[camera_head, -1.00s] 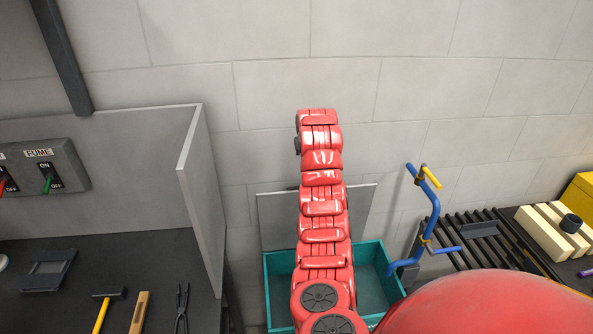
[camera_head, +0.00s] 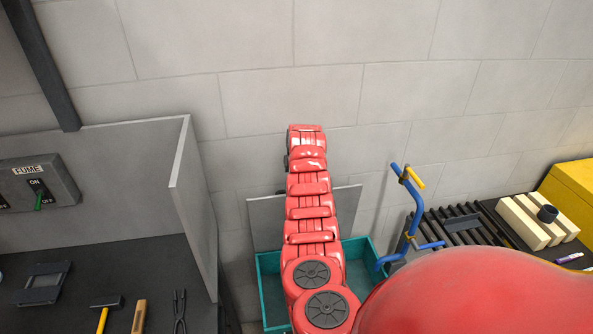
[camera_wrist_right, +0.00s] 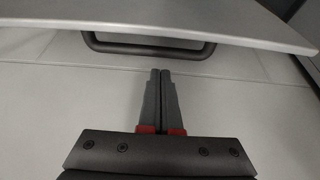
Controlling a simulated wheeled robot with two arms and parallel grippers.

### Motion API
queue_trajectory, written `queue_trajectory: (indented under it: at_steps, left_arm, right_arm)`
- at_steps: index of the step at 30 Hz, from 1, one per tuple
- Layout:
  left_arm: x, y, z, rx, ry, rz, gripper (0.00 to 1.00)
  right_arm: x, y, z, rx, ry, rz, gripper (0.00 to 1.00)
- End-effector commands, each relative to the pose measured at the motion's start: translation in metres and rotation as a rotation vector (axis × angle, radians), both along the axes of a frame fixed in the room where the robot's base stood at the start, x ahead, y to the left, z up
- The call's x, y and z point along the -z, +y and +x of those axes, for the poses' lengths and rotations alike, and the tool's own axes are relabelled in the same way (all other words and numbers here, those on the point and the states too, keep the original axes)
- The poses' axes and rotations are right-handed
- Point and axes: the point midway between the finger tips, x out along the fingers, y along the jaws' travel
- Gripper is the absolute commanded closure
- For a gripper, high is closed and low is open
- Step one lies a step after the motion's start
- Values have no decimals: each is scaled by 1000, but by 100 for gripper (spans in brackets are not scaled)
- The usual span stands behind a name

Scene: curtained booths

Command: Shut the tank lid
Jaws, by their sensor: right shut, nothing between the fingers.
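The tank (camera_head: 272,298) is a teal open-topped box against the wall in the head view, partly hidden by my red arm. Its grey lid (camera_head: 346,204) stands raised behind it, near the wall. In the right wrist view the lid (camera_wrist_right: 220,20) crosses the top as a pale panel, with a dark bar handle (camera_wrist_right: 150,48) showing below its edge. My right gripper (camera_wrist_right: 160,72) is shut and empty, its fingertips just short of the handle in the picture. Whether they touch anything cannot be told. The left gripper is not in view.
A dark bench (camera_head: 90,270) with a hammer (camera_head: 104,308), tongs (camera_head: 180,312) and a grey side panel (camera_head: 194,200) is at left. At right are a blue clamp-like stand (camera_head: 417,215), a slatted rack (camera_head: 465,228), pale blocks (camera_head: 530,225) and a yellow box (camera_head: 572,190).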

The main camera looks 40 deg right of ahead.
Motion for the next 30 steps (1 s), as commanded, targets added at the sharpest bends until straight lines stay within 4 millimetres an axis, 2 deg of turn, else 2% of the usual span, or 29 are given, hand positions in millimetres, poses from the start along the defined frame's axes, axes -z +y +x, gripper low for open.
queue_trajectory:
  at_steps: [18,30]
  left_arm:
    - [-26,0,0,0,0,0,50]
    - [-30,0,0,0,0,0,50]
  right_arm:
    - [2,12,-28,4,-2,-5,100]
    - [5,19,-34,1,-1,0,100]
